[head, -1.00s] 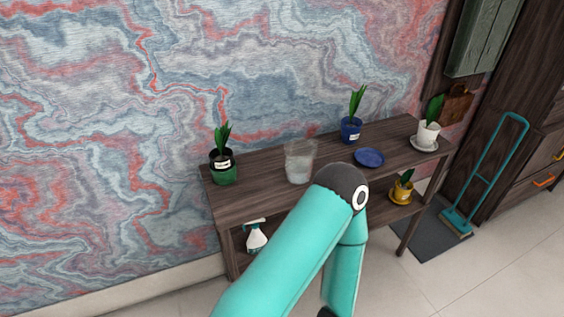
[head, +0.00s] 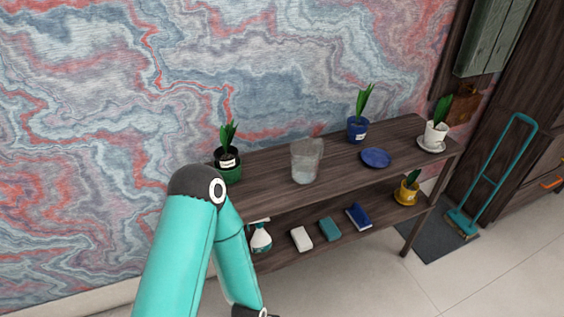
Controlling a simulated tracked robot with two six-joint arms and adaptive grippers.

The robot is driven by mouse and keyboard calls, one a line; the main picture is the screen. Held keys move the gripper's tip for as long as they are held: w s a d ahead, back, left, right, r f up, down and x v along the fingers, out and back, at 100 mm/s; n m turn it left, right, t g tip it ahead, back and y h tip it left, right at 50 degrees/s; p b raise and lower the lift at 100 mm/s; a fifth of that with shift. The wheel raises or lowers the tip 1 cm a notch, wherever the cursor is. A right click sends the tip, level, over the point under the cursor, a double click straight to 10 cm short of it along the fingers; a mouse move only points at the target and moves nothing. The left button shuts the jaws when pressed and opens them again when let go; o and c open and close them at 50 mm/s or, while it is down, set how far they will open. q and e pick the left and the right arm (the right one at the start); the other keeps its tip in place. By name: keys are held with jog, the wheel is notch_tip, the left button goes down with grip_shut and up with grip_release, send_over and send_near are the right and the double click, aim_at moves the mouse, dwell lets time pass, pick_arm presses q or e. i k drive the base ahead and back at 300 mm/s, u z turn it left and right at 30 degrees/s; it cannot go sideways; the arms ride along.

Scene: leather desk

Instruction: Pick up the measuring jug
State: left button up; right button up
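The measuring jug (head: 306,162) is a clear, see-through vessel standing upright on the top of a dark wooden shelf table (head: 270,197) in the head view. It looks partly filled with clear liquid. It stands between a green-potted plant on its left and a blue-potted plant on its right. One of my teal arms is folded at the lower left, with its elbow in front of the table's left end. Its lower part runs out at the bottom edge. Neither gripper is in view, and nothing of mine touches the jug.
On the top stand a green pot (head: 229,171), a blue pot (head: 357,131), a blue saucer (head: 376,158) and a white pot (head: 436,133). The lower shelf holds a spray bottle (head: 261,238), a white block (head: 302,239), a teal block (head: 330,229), a blue book (head: 358,217) and a yellow pot (head: 407,193).

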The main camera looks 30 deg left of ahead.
aim_at(306, 153)
jog(key=u, duration=0.05)
jog(key=i, duration=0.95)
